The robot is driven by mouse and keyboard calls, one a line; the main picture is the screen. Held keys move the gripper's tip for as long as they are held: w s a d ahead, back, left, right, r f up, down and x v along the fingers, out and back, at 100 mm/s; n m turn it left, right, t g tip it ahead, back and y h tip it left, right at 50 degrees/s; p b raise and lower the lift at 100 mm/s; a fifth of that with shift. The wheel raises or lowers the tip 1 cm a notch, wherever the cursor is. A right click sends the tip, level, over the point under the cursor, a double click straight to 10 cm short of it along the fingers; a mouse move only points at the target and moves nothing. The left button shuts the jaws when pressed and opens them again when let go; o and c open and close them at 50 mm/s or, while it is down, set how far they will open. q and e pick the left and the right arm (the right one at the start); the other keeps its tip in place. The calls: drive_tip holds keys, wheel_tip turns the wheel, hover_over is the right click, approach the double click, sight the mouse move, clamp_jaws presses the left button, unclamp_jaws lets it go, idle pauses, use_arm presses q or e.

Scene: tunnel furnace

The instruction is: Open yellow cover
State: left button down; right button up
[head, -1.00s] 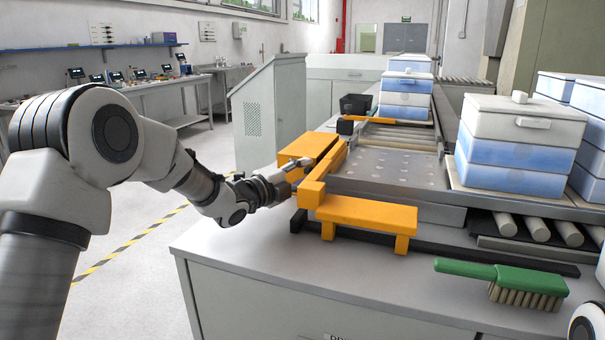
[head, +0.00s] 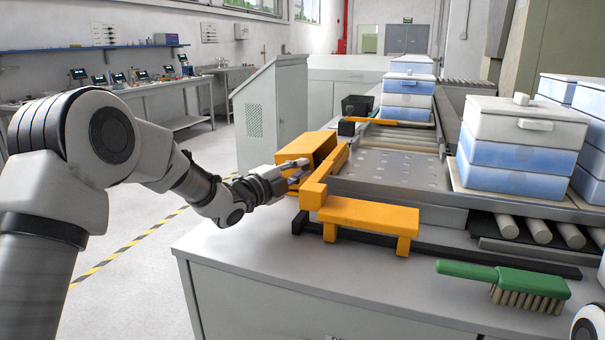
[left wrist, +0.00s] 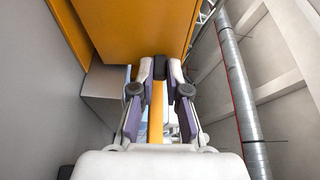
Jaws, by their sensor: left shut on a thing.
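The yellow cover (head: 294,150) is an orange-yellow box-like part at the left side of the conveyor, beyond a yellow frame. It looks tilted, with a dark gap on its right side. In the left wrist view the large yellow panel (left wrist: 140,25) fills the top. My left gripper (head: 288,177) reaches in from the left, just below and in front of the cover. In the left wrist view its fingers (left wrist: 158,92) are closed on a thin yellow strip, seemingly the cover's edge. The fingertips are partly hidden in the head view.
A yellow bench-shaped bracket (head: 368,213) stands at the counter's front. A green brush (head: 505,280) lies front right. White and blue boxes (head: 520,150) stand on the conveyor's right side. A grey cabinet (head: 270,112) stands behind. The floor left of the counter is clear.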

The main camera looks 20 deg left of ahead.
sight(282, 158)
use_arm(q)
drive_tip(key=shift+a+r+n+t, duration=0.55)
drive_tip(key=shift+a+n, duration=0.3)
drive_tip(key=shift+n, duration=0.35)
drive_tip(key=shift+a+r+n+t, duration=0.3)
drive_tip(key=shift+a+n, duration=0.35)
drive_tip(key=shift+n, duration=0.2)
drive_tip(key=shift+a+r+n+t, duration=0.25)
drive_tip(key=shift+a+n, duration=0.35)
drive_tip(key=shift+n, duration=0.25)
drive_tip(key=shift+y, duration=0.3)
drive_tip(key=c, duration=1.2)
unclamp_jaws()
drive_tip(key=shift+o, duration=0.2)
drive_tip(key=v, duration=0.5)
drive_tip(key=r+v, duration=0.1)
drive_tip(key=v, duration=0.4)
drive_tip(key=r+v, duration=0.1)
drive_tip(key=v, duration=0.5)
drive_tip(key=shift+s+a+r, duration=0.2)
drive_tip(key=shift+s+a, duration=0.05)
drive_tip(key=shift+a, duration=0.05)
drive_tip(key=shift+s, duration=0.25)
